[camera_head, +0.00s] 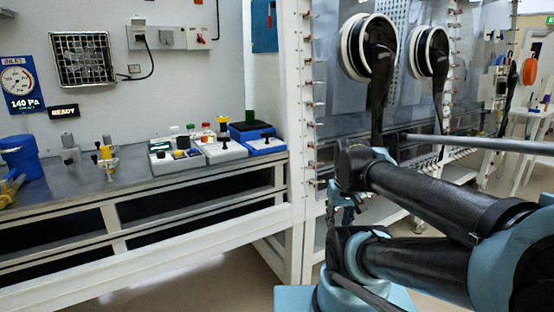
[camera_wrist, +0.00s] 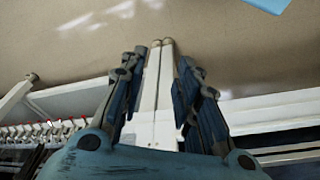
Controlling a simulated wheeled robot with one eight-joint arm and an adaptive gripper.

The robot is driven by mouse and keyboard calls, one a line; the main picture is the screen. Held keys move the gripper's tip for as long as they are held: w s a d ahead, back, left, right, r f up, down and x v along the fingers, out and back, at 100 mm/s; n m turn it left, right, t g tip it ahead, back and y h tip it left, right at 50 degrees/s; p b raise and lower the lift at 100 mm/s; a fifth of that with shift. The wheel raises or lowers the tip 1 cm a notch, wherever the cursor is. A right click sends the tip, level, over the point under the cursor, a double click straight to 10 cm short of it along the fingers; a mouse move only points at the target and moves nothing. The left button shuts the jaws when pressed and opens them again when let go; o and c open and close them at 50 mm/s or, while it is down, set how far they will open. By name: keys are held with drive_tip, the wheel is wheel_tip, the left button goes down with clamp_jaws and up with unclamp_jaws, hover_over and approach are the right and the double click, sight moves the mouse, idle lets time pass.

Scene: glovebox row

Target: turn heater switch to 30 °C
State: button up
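Several bench devices with knobs stand together at the right end of the bench in the head view. A white device (camera_head: 160,164) with a dark panel is at the left, a white one with a black knob (camera_head: 222,151) is in the middle, and a blue-based one (camera_head: 262,145) is at the right. Which one carries the heater switch, and any temperature marks, are too small to tell. In the head view my gripper (camera_head: 345,208) hangs low, right of the bench and apart from the devices.
The metal bench (camera_head: 130,190) also holds a blue tub (camera_head: 21,157) and valve fittings (camera_head: 104,158). A white frame post (camera_head: 299,120) stands between the bench and the glovebox, with black gloves (camera_head: 379,75) hanging at the right. The floor (camera_head: 215,280) before the bench is clear.

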drive_tip(key=w+a+r+n, duration=0.2)
drive_tip(key=w+a+r, duration=0.1)
drive_tip(key=w+r, duration=0.3)
drive_tip(key=w+a+r+n, duration=0.2)
drive_tip(key=w+a+r, duration=0.1)
drive_tip(key=r, duration=0.6)
wheel_tip(320, 180, up, 24)
drive_tip(key=n+g, duration=0.2)
drive_tip(key=n, duration=1)
hover_over(224, 139)
drive_tip(key=f, duration=1.1)
drive_tip(key=w+f, duration=0.1)
drive_tip(key=f, duration=0.5)
drive_tip(key=shift+a+f, duration=0.2)
drive_tip(key=shift+a, duration=0.2)
clamp_jaws()
